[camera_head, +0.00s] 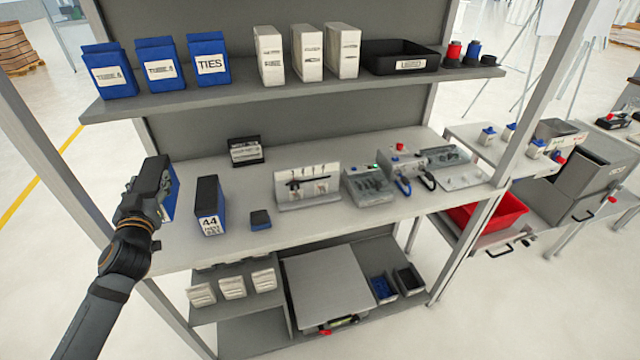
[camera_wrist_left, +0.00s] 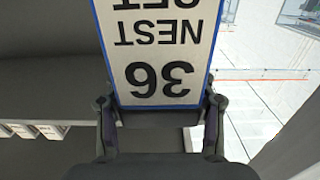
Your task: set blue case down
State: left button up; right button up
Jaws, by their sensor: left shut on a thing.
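The blue case (camera_head: 171,196) is held at the left end of the middle shelf. It has a black face and a blue side in the head view. The left wrist view shows its label (camera_wrist_left: 158,50) reading "36 NEST SET", upside down. My left gripper (camera_head: 143,197) is shut on the case; its two fingers (camera_wrist_left: 160,115) sit on either side of the case in the left wrist view. I cannot tell whether the case touches the shelf. My right gripper is in neither view.
A blue-and-black case labelled 44 (camera_head: 210,206) stands to the right on the middle shelf (camera_head: 250,185). A black labelled box (camera_head: 245,150) sits behind. Blue bins (camera_head: 160,64) line the upper shelf.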

pick_arm(q)
jog(key=shift+w+f, duration=0.15)
jog(key=shift+f, duration=0.25)
jog(key=shift+w+f, duration=0.1)
jog(key=shift+w, duration=0.15)
jog(key=shift+a, duration=0.1)
jog(key=shift+s, duration=0.1)
notch_tip(320, 180, down, 6)
jog(key=shift+r, duration=0.15)
jog(key=shift+f+b, duration=0.5)
jog(key=shift+f, duration=1.6)
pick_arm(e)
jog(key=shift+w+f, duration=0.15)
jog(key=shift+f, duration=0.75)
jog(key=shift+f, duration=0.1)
